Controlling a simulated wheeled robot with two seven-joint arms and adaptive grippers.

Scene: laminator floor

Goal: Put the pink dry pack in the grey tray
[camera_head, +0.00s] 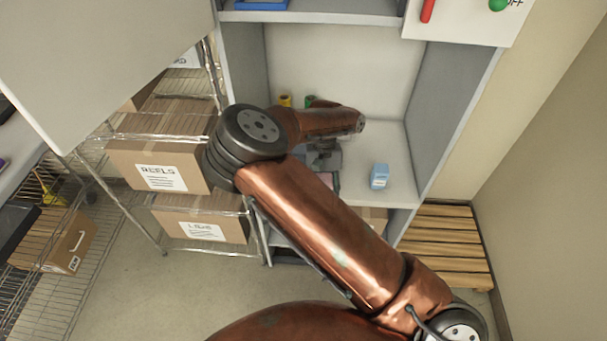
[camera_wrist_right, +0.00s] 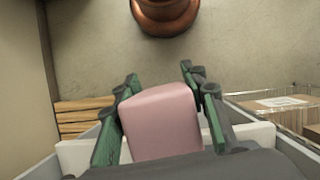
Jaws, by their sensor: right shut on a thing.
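The pink dry pack (camera_wrist_right: 161,122) is between the green-padded fingers of my right gripper (camera_wrist_right: 160,100), which is shut on it. In the head view a small pink part of the pack (camera_head: 326,182) shows below my right gripper (camera_head: 322,158), inside the open cabinet above its lower shelf. My forearm hides part of that area. I cannot tell whether the pack touches the shelf. I cannot make out the grey tray for certain in either view. My left gripper is not in view.
A light blue pack (camera_head: 379,176) stands on the shelf (camera_head: 394,145) to the right. A yellow spool (camera_head: 285,100) and a green one (camera_head: 310,101) are at the back. Cardboard boxes (camera_head: 160,167) fill the rack at left. Cabinet walls (camera_head: 452,95) bound the space.

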